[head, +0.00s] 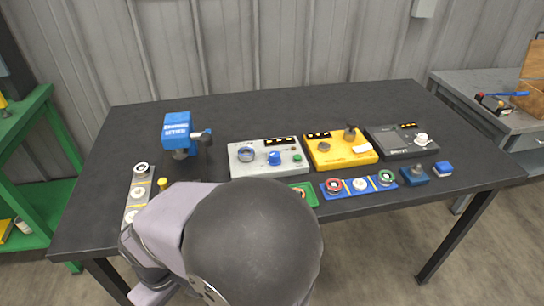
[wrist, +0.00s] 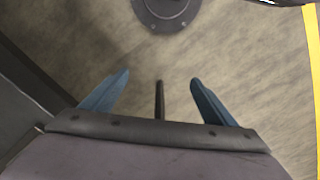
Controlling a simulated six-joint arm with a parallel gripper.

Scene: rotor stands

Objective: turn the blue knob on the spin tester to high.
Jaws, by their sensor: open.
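The blue knob (head: 274,158) sits on the front face of a light grey box, which looks like the spin tester (head: 262,173). This box stands near the middle of the dark table. A round ring-like part (head: 246,155) is left of the knob, a green button (head: 297,157) right of it and a dark display (head: 279,141) above. The knob's setting is too small to read. My gripper (wrist: 158,80) shows in the wrist view with two blue fingers spread apart and nothing between them, over the floor. In the head view my arm hides it. It is away from the knob.
A yellow box (head: 340,152) and a black box (head: 392,143) stand right of the tester. A blue device (head: 177,126) stands left. A pale strip (head: 139,190), a green tray (head: 311,188) and a blue strip (head: 347,194) lie in front. The table's back (head: 250,105) is clear.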

